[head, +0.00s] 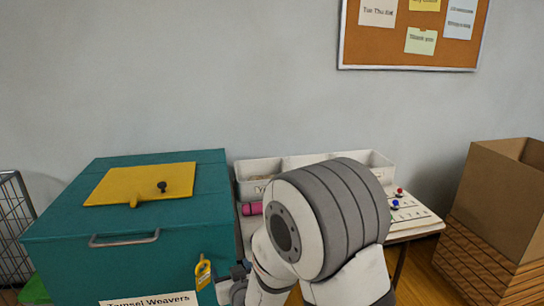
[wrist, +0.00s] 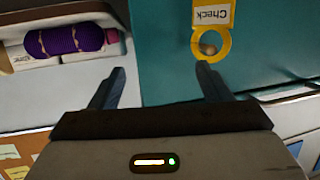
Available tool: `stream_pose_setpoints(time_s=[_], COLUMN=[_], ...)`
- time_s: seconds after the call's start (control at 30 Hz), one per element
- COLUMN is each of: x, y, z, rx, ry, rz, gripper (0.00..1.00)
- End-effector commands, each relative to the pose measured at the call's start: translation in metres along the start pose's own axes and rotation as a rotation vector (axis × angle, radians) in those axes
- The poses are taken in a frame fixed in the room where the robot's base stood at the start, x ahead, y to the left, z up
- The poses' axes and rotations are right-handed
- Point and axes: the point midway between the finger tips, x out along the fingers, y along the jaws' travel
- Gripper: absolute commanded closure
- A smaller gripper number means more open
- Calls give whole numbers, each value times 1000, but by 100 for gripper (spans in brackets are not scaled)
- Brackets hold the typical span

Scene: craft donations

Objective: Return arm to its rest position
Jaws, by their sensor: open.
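My arm reaches up in front of the table in the head view, its large grey and white joint nearest the camera. My gripper (wrist: 162,78) is open in the wrist view, its two fingers apart with nothing between them. In the head view only a small part of it shows beside the box's right edge, low in the picture. A yellow tag (wrist: 212,45) reading "Check" hangs on the teal box (wrist: 165,45), beyond the right finger. The tag also shows in the head view (head: 203,273).
The teal box (head: 70,215) with a yellow lid panel (head: 120,183) stands left. White bins (head: 260,168) stand at the table's back. A purple roll (wrist: 65,40) lies in the wrist view's upper left. A cardboard box (head: 495,195) stands on a wicker crate (head: 480,262) at right.

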Motion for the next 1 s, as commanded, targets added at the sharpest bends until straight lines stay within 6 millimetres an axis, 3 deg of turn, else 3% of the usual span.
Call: stream_pose_setpoints(time_s=[0.03, 0.27, 0.5, 0.8, 0.9, 1.0], x=[-11, -71, -170, -312, -342, -359], y=[17, 79, 127, 150, 149, 148], z=[-22, -61, -90, -111, -112, -112], rx=[14, 70, 143, 252, 279, 296], ry=[-45, -322, -610, -937, -1006, -1045], rz=[21, 99, 182, 283, 303, 315], gripper=[29, 29, 29, 29, 29, 29])
